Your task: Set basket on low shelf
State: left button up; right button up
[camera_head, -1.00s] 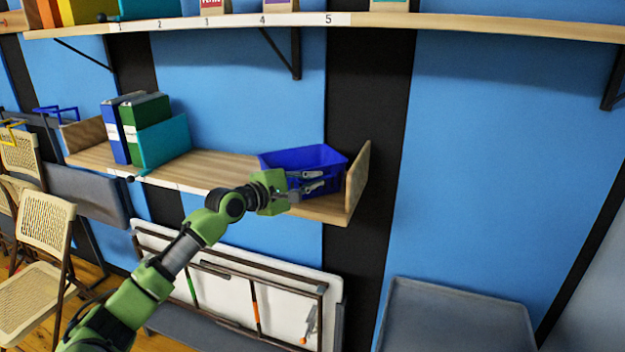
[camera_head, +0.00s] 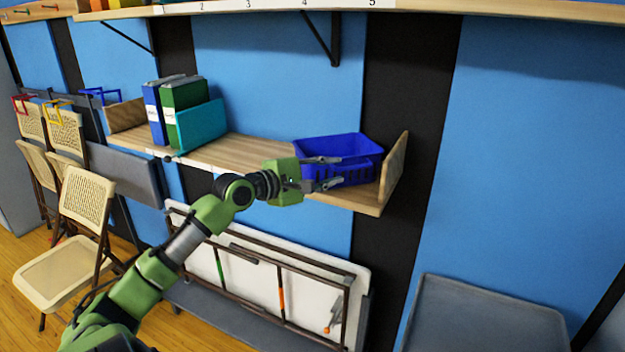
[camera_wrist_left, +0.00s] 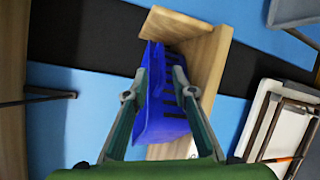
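The blue basket (camera_head: 345,147) sits upright on the low wooden shelf (camera_head: 240,152), near its right end panel (camera_head: 394,172). My left gripper (camera_head: 338,171) is at the basket's front left side, its two fingers spread apart with a gap between the tips. In the left wrist view the blue basket (camera_wrist_left: 160,127) shows between and beyond the fingers of the left gripper (camera_wrist_left: 166,78). Whether a fingertip touches the basket is not clear. My right gripper is not in view.
Blue and green binders (camera_head: 184,106) with a teal bookend (camera_head: 202,125) stand on the shelf's left part. An upper shelf (camera_head: 430,20) runs above. A framed white board (camera_head: 265,285) leans below, folding chairs (camera_head: 85,200) stand left, and a grey panel (camera_head: 485,315) stands lower right.

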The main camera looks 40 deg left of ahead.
pick_arm(q)
jog(key=s+b, duration=0.1)
jog(key=s, duration=0.5)
jog(key=shift+a+r, duration=0.3)
jog(key=shift+r, duration=0.15)
jog(key=shift+s, duration=0.1)
